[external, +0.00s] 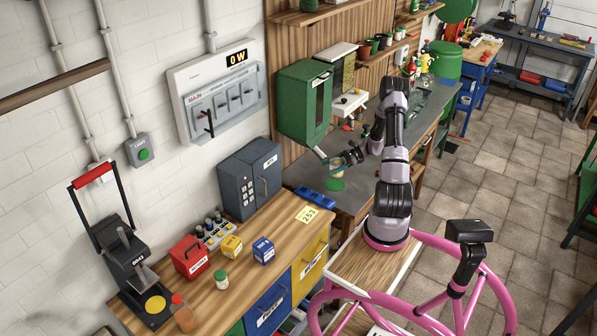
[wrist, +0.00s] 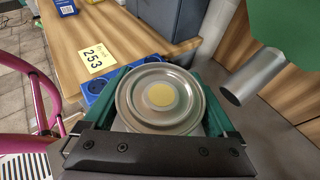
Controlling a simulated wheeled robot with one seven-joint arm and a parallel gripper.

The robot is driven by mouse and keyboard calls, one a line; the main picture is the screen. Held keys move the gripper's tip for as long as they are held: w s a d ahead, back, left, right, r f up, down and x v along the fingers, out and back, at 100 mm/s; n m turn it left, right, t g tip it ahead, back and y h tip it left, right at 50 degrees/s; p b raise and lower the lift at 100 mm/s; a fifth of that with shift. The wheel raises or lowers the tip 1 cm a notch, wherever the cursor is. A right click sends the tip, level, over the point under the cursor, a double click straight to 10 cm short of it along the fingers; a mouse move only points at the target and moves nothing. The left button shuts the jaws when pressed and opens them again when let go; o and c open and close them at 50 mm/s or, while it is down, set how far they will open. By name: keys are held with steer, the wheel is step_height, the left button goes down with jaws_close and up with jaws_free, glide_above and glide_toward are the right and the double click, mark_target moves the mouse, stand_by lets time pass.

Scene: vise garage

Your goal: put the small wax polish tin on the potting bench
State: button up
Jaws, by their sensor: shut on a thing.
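In the wrist view the wax polish tin (wrist: 160,97) is round and silvery, with a pale yellow dot in the middle of its lid. My gripper (wrist: 165,112) is shut on it, with a green finger at each side. In the external view my gripper (external: 337,167) hangs over the near end of a long grey-topped bench (external: 349,201), below a green cabinet; the tin is too small there to make out well. This bench may be the potting bench; no label shows it.
The green cabinet (external: 304,103) and a grey tube (wrist: 243,84) are close to my gripper. Pots and bottles crowd the far end.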

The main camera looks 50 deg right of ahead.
steer(key=d+m+t+h, duration=0.3)
steer(key=d+m+h, duration=0.35)
steer(key=d, duration=1.45)
steer(key=d+m+t+h, duration=0.2)
steer(key=d+m+h, duration=0.45)
steer(key=d, duration=1.45)
steer(key=shift+h, duration=0.4)
steer(key=f, duration=0.2)
steer(key=d+f, duration=0.1)
steer(key=f, duration=0.1)
steer(key=s+f, duration=0.1)
steer(key=f, duration=0.1)
steer(key=shift+d, duration=0.15)
steer(key=shift+f, duration=2.05)
steer(key=shift+f, duration=0.15)
steer(key=o, duration=1.4)
steer(key=v, duration=1.2)
